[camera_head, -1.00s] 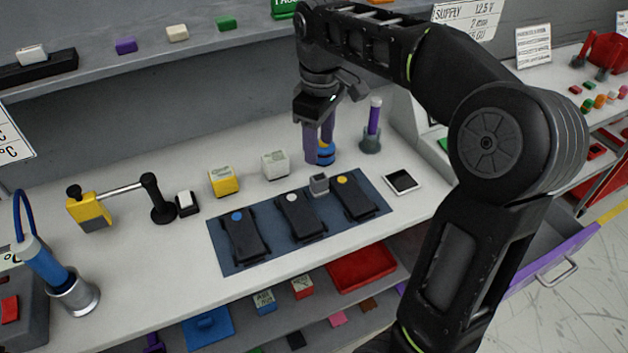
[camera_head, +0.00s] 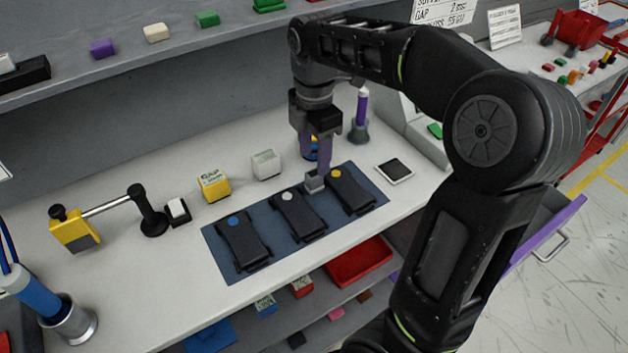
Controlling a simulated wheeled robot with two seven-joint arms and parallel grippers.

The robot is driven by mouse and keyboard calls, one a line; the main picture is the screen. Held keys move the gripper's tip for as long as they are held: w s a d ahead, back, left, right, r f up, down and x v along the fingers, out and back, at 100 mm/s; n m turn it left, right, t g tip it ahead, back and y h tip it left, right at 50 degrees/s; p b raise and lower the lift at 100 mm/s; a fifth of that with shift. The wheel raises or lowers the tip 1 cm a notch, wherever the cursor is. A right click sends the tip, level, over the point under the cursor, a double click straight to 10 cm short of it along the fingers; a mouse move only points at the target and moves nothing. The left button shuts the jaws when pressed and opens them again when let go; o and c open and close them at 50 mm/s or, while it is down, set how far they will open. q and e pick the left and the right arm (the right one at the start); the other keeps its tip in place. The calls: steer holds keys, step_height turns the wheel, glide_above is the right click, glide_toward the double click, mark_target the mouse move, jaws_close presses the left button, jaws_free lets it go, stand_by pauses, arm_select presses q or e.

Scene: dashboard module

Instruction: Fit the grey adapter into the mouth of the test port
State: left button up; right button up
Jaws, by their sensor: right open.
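A small grey block with a hollow top, which looks like the grey adapter (camera_head: 313,182), sits on the blue-grey mat (camera_head: 222,262) between the white-dot and yellow-dot black modules. My right gripper (camera_head: 316,164) points down, open, with purple fingers. Its tips are just above or behind the grey adapter; contact cannot be told. A blue and yellow round item (camera_head: 311,153) stands behind the fingers and is partly hidden by them. I cannot tell which item is the test port. My left gripper is not in view.
Black modules with a blue dot (camera_head: 243,243), white dot (camera_head: 299,216) and yellow dot (camera_head: 351,193) lie on the mat. A yellow block (camera_head: 214,186) and a white block (camera_head: 266,165) stand behind it. A purple-topped tool (camera_head: 360,118) stands upright at the back right.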

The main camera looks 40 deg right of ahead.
mark_target(314, 173)
steer(key=shift+f, duration=0.7)
steer(key=shift+f, duration=2.6)
jaws_close()
